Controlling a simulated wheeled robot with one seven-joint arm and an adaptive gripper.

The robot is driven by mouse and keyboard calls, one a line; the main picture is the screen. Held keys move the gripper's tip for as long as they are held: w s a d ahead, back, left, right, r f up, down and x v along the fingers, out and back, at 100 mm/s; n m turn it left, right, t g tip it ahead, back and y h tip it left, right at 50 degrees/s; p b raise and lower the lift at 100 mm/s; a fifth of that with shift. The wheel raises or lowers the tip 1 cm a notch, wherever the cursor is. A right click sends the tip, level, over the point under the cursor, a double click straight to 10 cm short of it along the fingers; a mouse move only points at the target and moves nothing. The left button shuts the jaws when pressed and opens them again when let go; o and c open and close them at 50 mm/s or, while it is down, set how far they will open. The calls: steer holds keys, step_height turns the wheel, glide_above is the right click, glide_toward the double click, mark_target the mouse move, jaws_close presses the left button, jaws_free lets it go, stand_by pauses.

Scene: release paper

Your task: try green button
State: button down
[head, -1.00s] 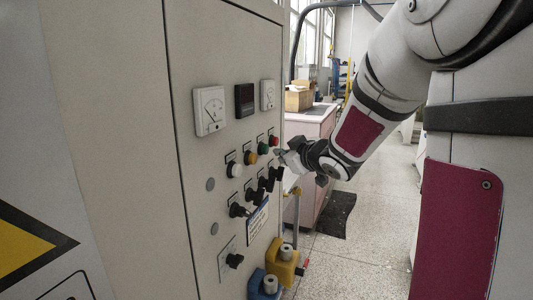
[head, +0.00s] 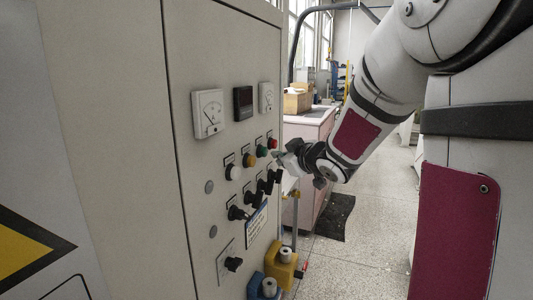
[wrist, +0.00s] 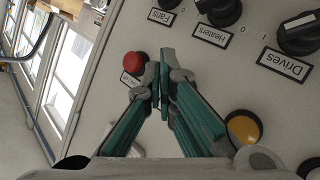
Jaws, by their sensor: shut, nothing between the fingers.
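The green button (head: 262,151) sits in a row on the grey cabinet front, between the red button (head: 272,143) and the yellow button (head: 249,160). My gripper (head: 277,155) is just right of the green button, fingers pointing at the panel. I cannot tell whether it touches. In the wrist view my gripper (wrist: 161,80) is shut and empty, with its green-sided fingers together. The red button (wrist: 134,62) shows left of the fingertips and the yellow button (wrist: 243,128) right of them. The green button is hidden there, apparently behind the fingers.
Black knobs labelled Fans, Heaters (wrist: 218,10) and Drives (wrist: 300,35) stick out near the fingers. A white button (head: 232,172), two meters and a dark display (head: 243,103) are on the panel. Yellow (head: 281,265) and blue connectors protrude low down. Floor on the right is open.

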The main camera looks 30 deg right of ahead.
steer(key=shift+w, duration=0.1)
stand_by(0.4)
steer(key=shift+w+a, duration=0.25)
steer(key=shift+w+a, duration=0.35)
steer(key=shift+w, duration=0.05)
stand_by(0.9)
stand_by(0.4)
steer(key=shift+s+d+p, duration=0.4)
steer(key=shift+s+d, duration=0.15)
steer(key=shift+s, duration=0.15)
steer(key=shift+s+d, duration=0.1)
steer(key=shift+s+d+p, duration=0.7)
steer(key=shift+s+d, duration=0.05)
steer(key=shift+s, duration=0.2)
steer(key=shift+s+d+p, duration=0.7)
steer(key=shift+s+d, duration=0.05)
steer(key=shift+s, duration=0.2)
